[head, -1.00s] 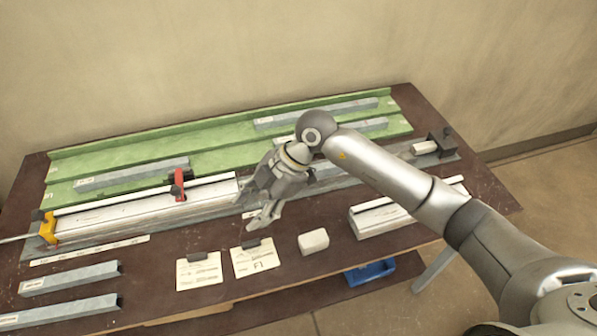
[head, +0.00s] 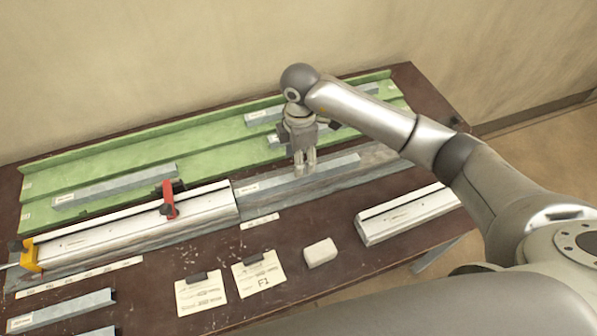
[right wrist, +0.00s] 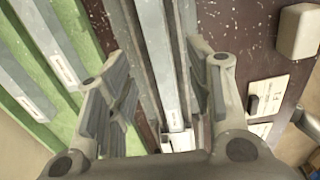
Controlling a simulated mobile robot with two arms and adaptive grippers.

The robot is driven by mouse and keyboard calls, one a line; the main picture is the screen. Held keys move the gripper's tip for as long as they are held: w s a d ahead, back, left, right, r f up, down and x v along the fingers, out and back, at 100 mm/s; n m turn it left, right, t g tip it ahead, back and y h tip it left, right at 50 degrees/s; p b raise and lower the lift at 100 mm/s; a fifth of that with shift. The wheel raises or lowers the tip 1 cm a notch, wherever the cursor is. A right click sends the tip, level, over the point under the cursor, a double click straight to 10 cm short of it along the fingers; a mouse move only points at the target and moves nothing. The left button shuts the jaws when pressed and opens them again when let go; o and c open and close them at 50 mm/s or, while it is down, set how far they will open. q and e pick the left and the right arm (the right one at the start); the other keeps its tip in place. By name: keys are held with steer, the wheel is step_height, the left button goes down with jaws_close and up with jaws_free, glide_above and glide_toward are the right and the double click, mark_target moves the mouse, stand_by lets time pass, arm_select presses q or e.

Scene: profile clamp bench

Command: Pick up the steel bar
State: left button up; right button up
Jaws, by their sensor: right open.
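A long grey steel bar (head: 335,168) with a white label at its left end lies in the grey bed of the clamp fixture, right of the clamped aluminium profile (head: 120,228). My right gripper (head: 304,170) points down over this bar. The right wrist view shows the gripper (right wrist: 158,80) open, one finger on each side of the bar (right wrist: 160,50), with nothing held. Whether the fingertips are below the bar's top is not clear. More grey bars lie on the green rack (head: 95,155) and at the table's front left (head: 60,310). My left gripper is not in view.
A red clamp (head: 168,200) and a yellow end stop (head: 30,255) hold the profile. A loose profile piece (head: 405,212), a whitish block (head: 320,252) and two paper cards (head: 200,293) lie in front. The wall is behind the rack.

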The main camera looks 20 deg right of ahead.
mark_target(299, 178)
steer(key=shift+f, duration=0.75)
steer(key=shift+f+p, duration=0.35)
steer(key=f, duration=0.1)
steer(key=f+p, duration=0.1)
steer(key=f, duration=0.1)
steer(key=shift+w+d+f+p, duration=0.15)
steer(key=shift+d+f+p, duration=0.15)
steer(key=shift+p, duration=0.1)
steer(key=shift+f, duration=0.55)
steer(key=shift+c, duration=0.9)
steer(key=c, duration=0.5)
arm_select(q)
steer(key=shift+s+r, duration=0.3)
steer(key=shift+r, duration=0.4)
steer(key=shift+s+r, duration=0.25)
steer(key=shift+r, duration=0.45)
arm_select(e)
jaws_close()
